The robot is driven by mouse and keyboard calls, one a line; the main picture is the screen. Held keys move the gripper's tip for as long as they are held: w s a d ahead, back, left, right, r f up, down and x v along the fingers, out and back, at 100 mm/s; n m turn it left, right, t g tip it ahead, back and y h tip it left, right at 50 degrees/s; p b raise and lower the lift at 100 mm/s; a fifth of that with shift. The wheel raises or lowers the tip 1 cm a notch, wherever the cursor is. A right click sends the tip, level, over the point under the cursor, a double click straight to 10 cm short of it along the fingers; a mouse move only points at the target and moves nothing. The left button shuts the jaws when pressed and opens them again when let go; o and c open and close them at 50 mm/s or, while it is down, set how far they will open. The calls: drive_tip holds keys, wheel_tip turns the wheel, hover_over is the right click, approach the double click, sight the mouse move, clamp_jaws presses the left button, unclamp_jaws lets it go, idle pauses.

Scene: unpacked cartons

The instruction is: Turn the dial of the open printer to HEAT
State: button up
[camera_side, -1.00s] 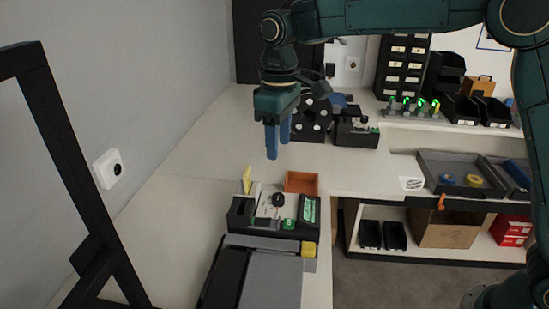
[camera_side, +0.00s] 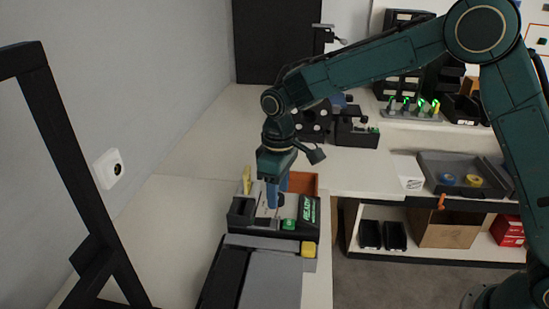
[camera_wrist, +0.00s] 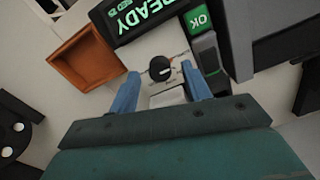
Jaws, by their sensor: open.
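The printer (camera_side: 243,224) stands open on the white bench in the side view, its green display reading READY. The wrist view shows the READY display (camera_wrist: 143,18) at the top. The dial (camera_wrist: 160,69) is a small black knob with a white mark on a light panel. Its setting and any HEAT label are not legible. My gripper (camera_side: 277,196) points down over the printer's interior. In the wrist view my gripper (camera_wrist: 160,72) has its blue fingers apart, one on each side of the dial, with gaps visible. The dial is mostly hidden behind a finger in the side view.
A green OK button (camera_wrist: 199,20) is close to the right finger. An orange open box (camera_side: 303,182) stands just behind the printer. A yellow piece (camera_side: 247,179) rises at its back left. A grey panel (camera_side: 271,280) lies in front. The bench to the left is clear.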

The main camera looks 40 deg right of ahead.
drive_tip(key=shift+f, duration=0.4)
drive_tip(key=c, duration=1)
drive_tip(key=shift+m, duration=0.5)
drive_tip(key=m, duration=0.3)
drive_tip(key=shift+m, duration=0.3)
drive_tip(key=m, duration=0.4)
drive_tip(key=shift+r, duration=0.1)
